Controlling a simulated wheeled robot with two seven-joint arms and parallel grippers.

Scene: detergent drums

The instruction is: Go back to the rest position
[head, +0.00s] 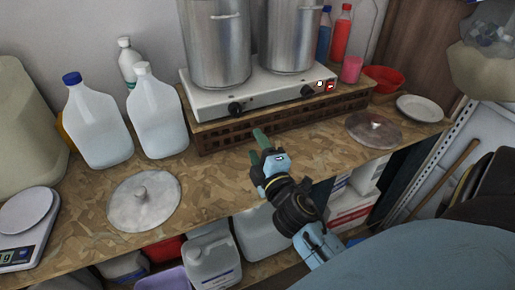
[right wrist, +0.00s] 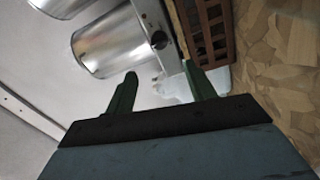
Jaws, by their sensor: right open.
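My right gripper (head: 259,147) is above the wooden worktop in the head view, just in front of the crate under the hot plate. Its two green fingers are apart, with nothing between them. In the right wrist view my right gripper (right wrist: 160,90) also shows open and empty, with the metal pots and the crate beyond it. My left gripper is not in view.
A white hot plate (head: 250,92) with two metal pots stands on a brown crate (head: 225,134). White jugs (head: 97,125) stand left; metal lids (head: 143,200) (head: 374,129) lie on the worktop (head: 85,222). A scale (head: 25,222) sits far left, a red bowl (head: 384,80) right.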

